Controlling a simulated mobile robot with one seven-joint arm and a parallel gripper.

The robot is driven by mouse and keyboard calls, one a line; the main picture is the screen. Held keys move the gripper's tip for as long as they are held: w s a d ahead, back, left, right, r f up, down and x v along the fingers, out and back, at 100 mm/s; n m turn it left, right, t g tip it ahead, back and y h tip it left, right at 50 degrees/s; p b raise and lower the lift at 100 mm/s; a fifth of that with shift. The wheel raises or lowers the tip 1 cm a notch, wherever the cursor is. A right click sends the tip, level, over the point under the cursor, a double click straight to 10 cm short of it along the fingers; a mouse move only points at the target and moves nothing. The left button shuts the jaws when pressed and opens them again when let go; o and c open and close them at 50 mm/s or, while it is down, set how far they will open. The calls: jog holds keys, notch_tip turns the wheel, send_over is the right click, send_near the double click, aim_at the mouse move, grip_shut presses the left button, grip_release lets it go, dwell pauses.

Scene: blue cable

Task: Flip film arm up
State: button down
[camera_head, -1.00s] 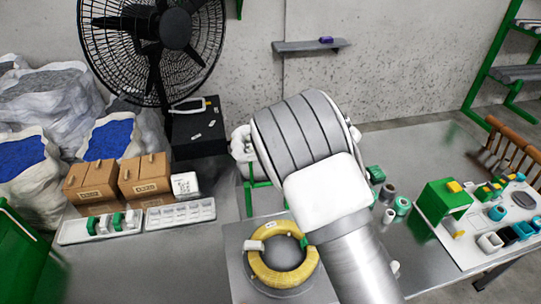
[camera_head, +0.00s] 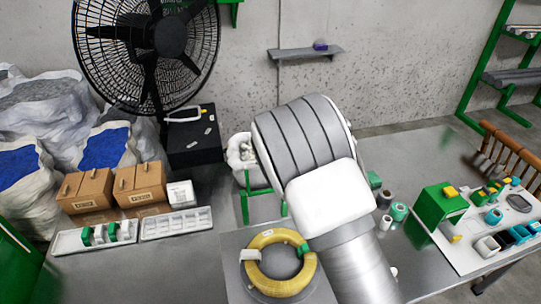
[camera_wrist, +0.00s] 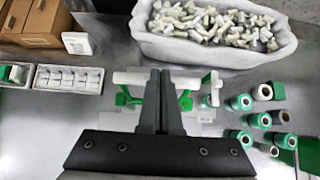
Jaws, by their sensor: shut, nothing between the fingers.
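My gripper (camera_wrist: 160,78) is shut and empty in the wrist view, its two dark fingers together. A white roller bar (camera_wrist: 131,78) with green side brackets (camera_wrist: 126,100), which looks like the film arm, runs crosswise behind the fingers. The fingers hide its middle, and I cannot tell whether they touch it. In the head view, green frame legs (camera_head: 246,208) show left of my arm, and my arm hides the gripper and much of that spot. A yellow coil (camera_head: 255,275) lies on a grey plate in front.
A white bin of fittings (camera_wrist: 210,48) stands behind the bar. Several green and white spools (camera_wrist: 262,120) stand to the right. Cardboard boxes (camera_head: 138,198) and white trays (camera_head: 177,224) stand on the left. A white board (camera_head: 508,235) with a green block lies at the right.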

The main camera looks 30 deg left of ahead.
jog(key=v, duration=1.6)
jog(key=shift+s, duration=0.15)
jog(key=shift+d, duration=0.1)
